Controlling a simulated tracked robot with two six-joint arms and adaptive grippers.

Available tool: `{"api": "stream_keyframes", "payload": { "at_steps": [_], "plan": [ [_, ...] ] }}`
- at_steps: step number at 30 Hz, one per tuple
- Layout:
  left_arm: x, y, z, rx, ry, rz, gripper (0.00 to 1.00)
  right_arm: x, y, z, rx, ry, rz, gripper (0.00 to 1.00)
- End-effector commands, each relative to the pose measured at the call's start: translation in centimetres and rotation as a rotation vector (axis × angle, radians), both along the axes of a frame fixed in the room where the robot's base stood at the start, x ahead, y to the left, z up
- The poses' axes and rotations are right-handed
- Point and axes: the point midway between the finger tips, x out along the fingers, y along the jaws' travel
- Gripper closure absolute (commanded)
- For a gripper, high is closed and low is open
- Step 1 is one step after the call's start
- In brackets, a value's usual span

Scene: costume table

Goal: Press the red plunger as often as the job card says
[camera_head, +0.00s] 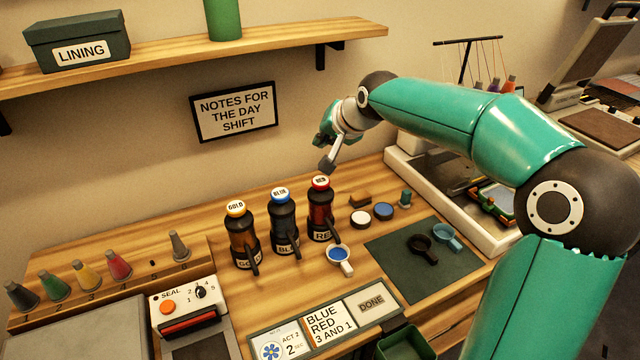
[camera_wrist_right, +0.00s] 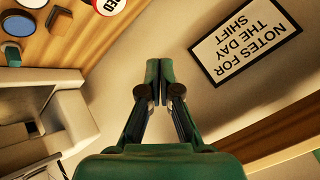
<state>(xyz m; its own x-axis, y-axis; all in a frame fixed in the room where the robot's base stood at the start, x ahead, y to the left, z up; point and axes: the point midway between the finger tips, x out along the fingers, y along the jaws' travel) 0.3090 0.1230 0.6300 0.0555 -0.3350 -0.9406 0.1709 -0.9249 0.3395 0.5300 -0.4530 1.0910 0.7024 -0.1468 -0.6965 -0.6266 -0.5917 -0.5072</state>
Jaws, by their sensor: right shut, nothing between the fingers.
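The red bottle (camera_head: 320,212) stands rightmost in a row of three, its red-rimmed plunger cap (camera_head: 320,182) on top. Left of it stand the blue bottle (camera_head: 284,227) and the gold bottle (camera_head: 241,236). A small white-handled cup (camera_head: 339,254) with blue contents sits in front of the red bottle. The job card (camera_head: 326,322) reads "BLUE RED 3 AND 1". My right gripper (camera_head: 326,163) is shut and empty above the red cap, apart from it. In the right wrist view the shut fingers (camera_wrist_right: 159,72) show, with the red cap (camera_wrist_right: 108,4) at the top edge.
A green mat (camera_head: 410,268) with two small cups lies to the right, beside a white-edged tray (camera_head: 405,168). Thread cones stand at left, near a sealing device (camera_head: 188,305). A wall sign (camera_head: 234,112) and shelf (camera_head: 170,58) are behind.

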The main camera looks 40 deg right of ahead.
Motion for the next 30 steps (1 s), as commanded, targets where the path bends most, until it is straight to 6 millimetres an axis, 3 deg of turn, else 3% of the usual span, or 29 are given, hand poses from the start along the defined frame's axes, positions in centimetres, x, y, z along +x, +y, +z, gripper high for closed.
{"api": "stream_keyframes", "payload": {
  "at_steps": [9,15,30],
  "plan": [
    [0.0,0.0,-3.9,0.000,0.000,0.000,0.60,0.0,0.0,-4.8,0.000,0.001,0.000,1.00],
    [0.0,0.0,-5.7,0.000,0.000,0.000,0.60,0.0,0.0,-6.9,0.001,0.000,-0.001,1.00],
    [0.0,0.0,-6.2,0.000,0.000,0.000,0.60,-0.1,-0.1,-7.5,0.000,0.000,-0.002,1.00]
  ]
}}
